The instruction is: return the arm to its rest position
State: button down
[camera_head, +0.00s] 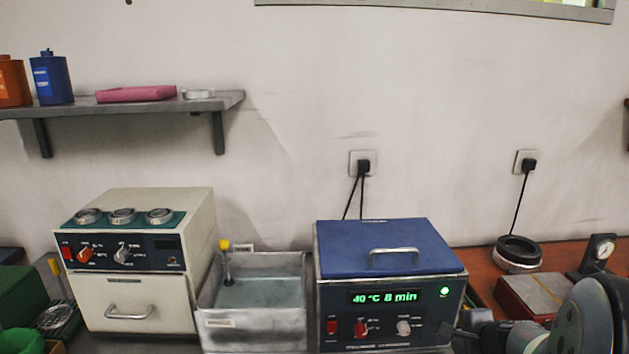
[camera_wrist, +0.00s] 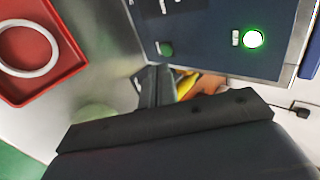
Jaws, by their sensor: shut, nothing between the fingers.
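My arm comes in at the lower right of the head view, with my gripper (camera_head: 447,330) reaching left in front of the blue-lidded ultrasonic cleaner (camera_head: 338,300). In the wrist view my gripper (camera_wrist: 155,80) has its dark fingers together and nothing shows between them. The cleaner's dark front panel (camera_wrist: 215,40), with a lit green lamp, is just beyond the fingertips. I cannot tell whether they touch it.
A red tray (camera_wrist: 75,58) holds a pale ring (camera_wrist: 28,48) in the wrist view. A metal basin (camera_head: 255,330) and a cream drawer machine (camera_head: 140,260) stand left of the cleaner. A dial gauge (camera_head: 600,250) and a black-and-silver ring (camera_head: 517,262) are at the right. A shelf (camera_head: 225,101) hangs above.

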jog(key=v, duration=0.4)
jog(key=shift+s+r+p, duration=0.2)
jog(key=shift+s+p, duration=0.05)
jog(key=shift+p, duration=0.15)
jog(key=shift+w+f, duration=0.1)
jog(key=shift+w, duration=0.05)
